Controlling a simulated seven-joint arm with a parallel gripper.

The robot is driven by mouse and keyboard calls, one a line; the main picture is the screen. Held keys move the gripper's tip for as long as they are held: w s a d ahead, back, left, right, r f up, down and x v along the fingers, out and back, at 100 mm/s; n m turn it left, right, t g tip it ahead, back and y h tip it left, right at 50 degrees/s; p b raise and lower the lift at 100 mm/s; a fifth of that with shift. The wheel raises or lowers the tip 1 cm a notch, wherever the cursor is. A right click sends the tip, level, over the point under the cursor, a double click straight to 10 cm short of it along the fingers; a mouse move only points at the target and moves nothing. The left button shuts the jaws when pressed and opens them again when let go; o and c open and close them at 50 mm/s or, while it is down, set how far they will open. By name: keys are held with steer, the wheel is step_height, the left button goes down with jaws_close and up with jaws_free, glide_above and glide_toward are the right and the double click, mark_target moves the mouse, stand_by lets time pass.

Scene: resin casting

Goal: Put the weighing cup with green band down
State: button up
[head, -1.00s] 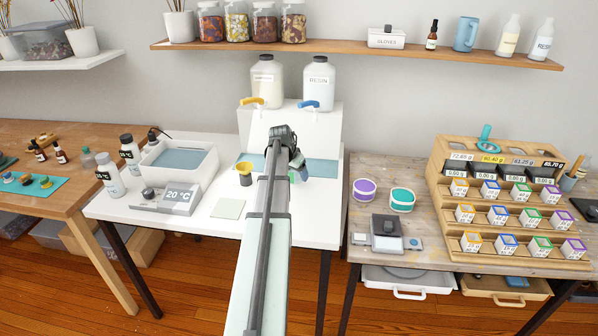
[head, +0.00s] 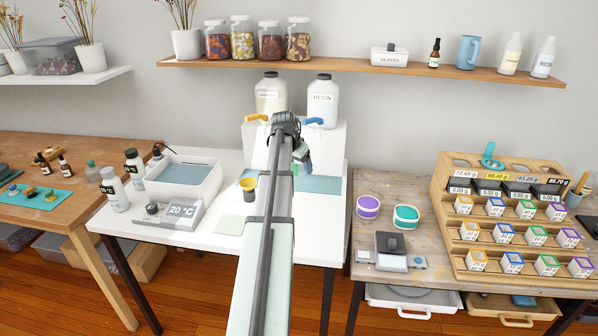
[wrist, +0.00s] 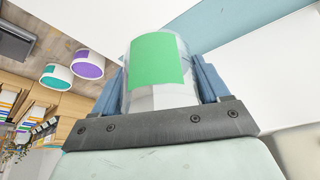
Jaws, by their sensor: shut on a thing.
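The weighing cup with the green band (wrist: 158,62) is a clear cup with a wide green patch, held between the blue fingers of my gripper (wrist: 160,88) in the wrist view. In the head view my gripper (head: 303,155) is over the white middle table, in front of the resin jugs, and the cup is mostly hidden behind it. My gripper is shut on the cup. A blue-grey mat (head: 322,184) lies beyond and below it. I cannot tell from the head view whether the cup touches anything.
The resin jug (head: 322,97) and another jug (head: 271,95) with taps stand behind. A scale (head: 390,248) and two banded tubs, purple (head: 368,206) and teal (head: 405,216), are on the right table.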

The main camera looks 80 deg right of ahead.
steer(key=shift+r, duration=1.1)
steer(key=shift+s+f, duration=0.15)
steer(key=shift+s, duration=0.1)
steer(key=f, duration=0.3)
steer(key=s+f, duration=0.1)
steer(key=f, duration=0.6)
steer(key=shift+s+a+f, duration=0.15)
steer(key=shift+s, duration=0.05)
steer(key=shift+w+d+f+n+t, duration=0.35)
steer(key=shift+w+d+n, duration=0.25)
steer(key=shift+n, duration=0.4)
steer(key=shift+w+d+r+n+t+h, duration=0.15)
steer(key=shift+w+d+n+t, duration=0.1)
steer(key=shift+d+n, duration=0.25)
steer(key=shift+w+d+r+n+t+h, duration=0.15)
steer(key=shift+d+n+t, duration=0.1)
steer(key=shift+n, duration=0.45)
steer(key=w+d, duration=0.3)
steer(key=w, duration=0.2)
steer(key=w+d, duration=0.3)
steer(key=w, duration=0.2)
steer(key=w+d, duration=0.3)
steer(key=w, duration=0.2)
steer(key=shift+d, duration=0.15)
steer(key=shift+w+f, duration=0.1)
steer(key=shift+f, duration=1.65)
steer(key=shift+f, duration=0.15)
